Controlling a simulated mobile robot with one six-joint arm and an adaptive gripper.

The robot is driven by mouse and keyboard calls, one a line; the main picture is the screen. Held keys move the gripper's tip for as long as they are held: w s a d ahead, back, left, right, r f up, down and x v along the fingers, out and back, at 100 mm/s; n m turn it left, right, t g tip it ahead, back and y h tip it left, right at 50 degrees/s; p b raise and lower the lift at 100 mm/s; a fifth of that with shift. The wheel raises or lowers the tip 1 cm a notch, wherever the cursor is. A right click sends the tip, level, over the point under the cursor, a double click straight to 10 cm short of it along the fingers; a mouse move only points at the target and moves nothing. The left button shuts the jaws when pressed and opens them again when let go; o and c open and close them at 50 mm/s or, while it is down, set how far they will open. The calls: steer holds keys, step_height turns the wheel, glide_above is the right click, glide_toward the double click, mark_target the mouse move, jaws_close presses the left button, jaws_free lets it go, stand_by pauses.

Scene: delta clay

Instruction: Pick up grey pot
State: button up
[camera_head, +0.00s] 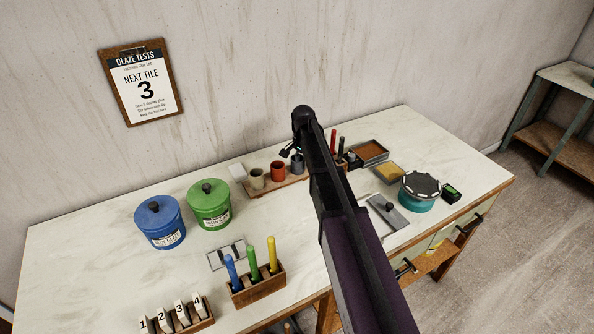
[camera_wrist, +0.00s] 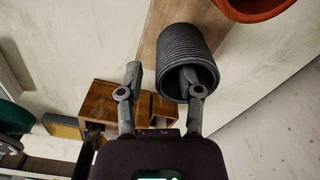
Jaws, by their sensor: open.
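The grey pot (camera_head: 297,166) stands at the right end of a wooden board, beside a red pot (camera_head: 278,171). In the wrist view the grey pot (camera_wrist: 178,50) is ribbed and dark, with its round mouth toward me. My gripper (camera_wrist: 162,78) is open at the pot's rim. One finger is left of the pot, apart from it in the picture. The other finger's tip overlaps the dark mouth and looks inside it; contact cannot be told. In the head view my arm partly covers the area, and my gripper (camera_head: 291,151) shows small beside the pot.
A pale pot (camera_head: 257,180) stands left of the red one. A wooden holder (camera_wrist: 110,98) is close to my left finger in the wrist view. Blue (camera_head: 160,222) and green (camera_head: 209,205) lidded buckets stand left. The wall is close behind the board.

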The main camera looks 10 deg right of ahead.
steer(key=shift+f+b, duration=0.5)
steer(key=shift+f, duration=0.25)
jaws_close()
